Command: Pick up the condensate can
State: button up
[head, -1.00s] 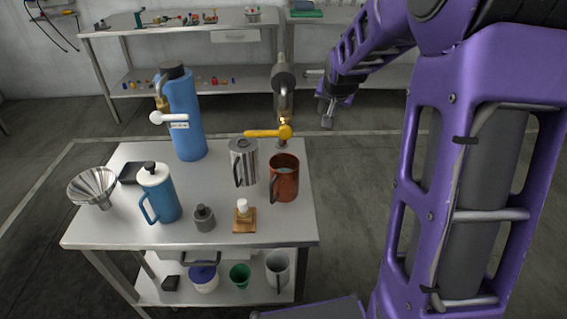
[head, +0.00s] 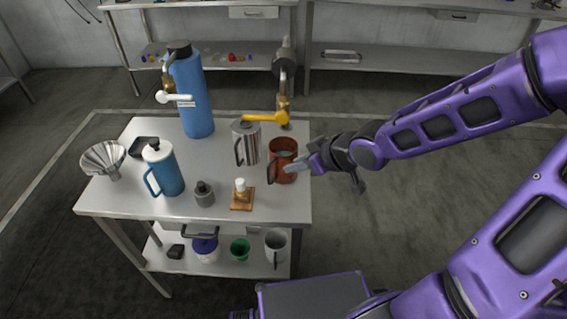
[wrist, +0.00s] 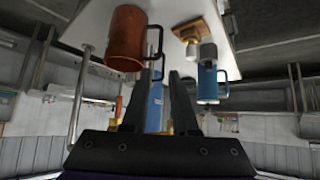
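No label marks the condensate can, so I cannot tell for certain which vessel it is. A copper-brown can (head: 284,160) with a dark handle stands upright at the right edge of the steel table, near the yellow-levered tap (head: 266,118). A shiny steel jug (head: 247,143) stands just left of it. My gripper (head: 298,168) is at the copper can's right side in the head view. In the wrist view my gripper (wrist: 165,75) is open with nothing between its fingers. The copper can (wrist: 125,40) and its handle are close to one fingertip there; contact is unclear.
On the table (head: 130,198) stand a tall blue cylinder (head: 192,95), a blue jug (head: 164,170), a funnel (head: 104,158), a grey bottle (head: 204,196) and a white-capped bottle on a wooden base (head: 242,197). A lower shelf holds several containers. Floor right of the table is open.

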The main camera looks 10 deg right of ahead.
aim_at(269, 172)
jog(key=b+x, duration=0.7)
jog(key=x, duration=0.4)
jog(key=shift+w+a+f, duration=0.15)
jog(key=shift+f, duration=0.2)
jog(key=shift+b+x, duration=1.7)
jog(key=shift+x, duration=1.1)
jog(key=shift+w+r, duration=0.1)
jog(key=shift+w, duration=0.05)
jog(key=shift+c, duration=0.2)
grip_shut()
